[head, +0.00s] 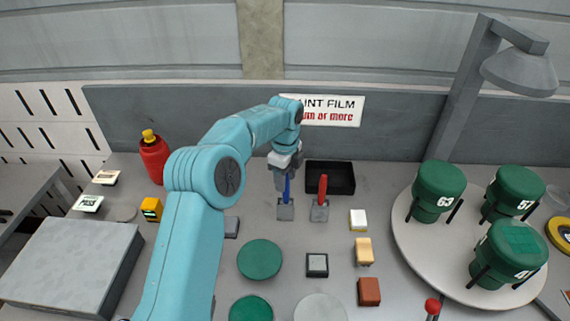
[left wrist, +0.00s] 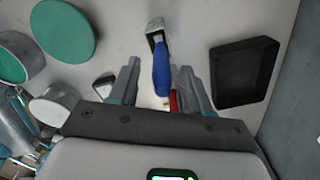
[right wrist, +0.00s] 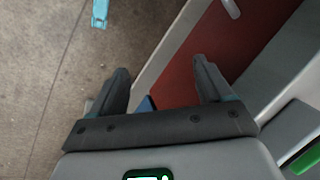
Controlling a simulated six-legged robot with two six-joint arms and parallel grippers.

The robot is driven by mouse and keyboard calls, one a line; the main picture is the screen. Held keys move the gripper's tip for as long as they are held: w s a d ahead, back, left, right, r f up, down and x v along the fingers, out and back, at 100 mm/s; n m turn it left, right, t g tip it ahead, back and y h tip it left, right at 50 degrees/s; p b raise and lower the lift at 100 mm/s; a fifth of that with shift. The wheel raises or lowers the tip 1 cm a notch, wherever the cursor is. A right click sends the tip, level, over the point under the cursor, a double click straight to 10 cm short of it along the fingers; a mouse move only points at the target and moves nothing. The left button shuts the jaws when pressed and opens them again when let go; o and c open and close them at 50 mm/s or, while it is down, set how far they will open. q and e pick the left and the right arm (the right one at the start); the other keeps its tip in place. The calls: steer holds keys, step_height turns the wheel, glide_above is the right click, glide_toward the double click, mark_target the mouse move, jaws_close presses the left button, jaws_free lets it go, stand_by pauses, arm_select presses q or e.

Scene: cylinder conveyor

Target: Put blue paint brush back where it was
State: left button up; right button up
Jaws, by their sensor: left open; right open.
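The blue paint brush (head: 287,190) stands handle up on the table, with its grey end (head: 285,211) at the bottom. In the left wrist view the blue handle (left wrist: 161,72) shows between my open fingers; I cannot tell whether they touch it. My left gripper (head: 286,172) is over the handle's top, pointing down. The red paint brush (head: 322,188) stands just right of the blue one and is partly hidden behind it in the left wrist view. My right gripper (right wrist: 160,68) is open and empty, away from the table objects.
A black tray (head: 331,192) lies behind the brushes. A white turntable (head: 410,240) with green numbered canisters (head: 437,190) is at right. Green discs (head: 259,259), small blocks (head: 364,251) and a red bottle (head: 154,158) stand around. A lamp (head: 520,72) overhangs the right side.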

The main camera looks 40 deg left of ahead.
arm_select(q)
step_height(320, 180, up, 9)
steer(key=shift+w+f+p, duration=0.15)
steer(key=shift+f+p, duration=0.05)
steer(key=shift+p, duration=0.15)
steer(key=shift+s+a+r, duration=0.15)
steer(key=shift+s+r, duration=0.25)
steer(key=shift+r, duration=0.1)
steer(key=shift+w+f, duration=0.15)
steer(key=shift+w, duration=0.15)
steer(key=shift+s, duration=0.25)
steer(key=shift+w, duration=0.1)
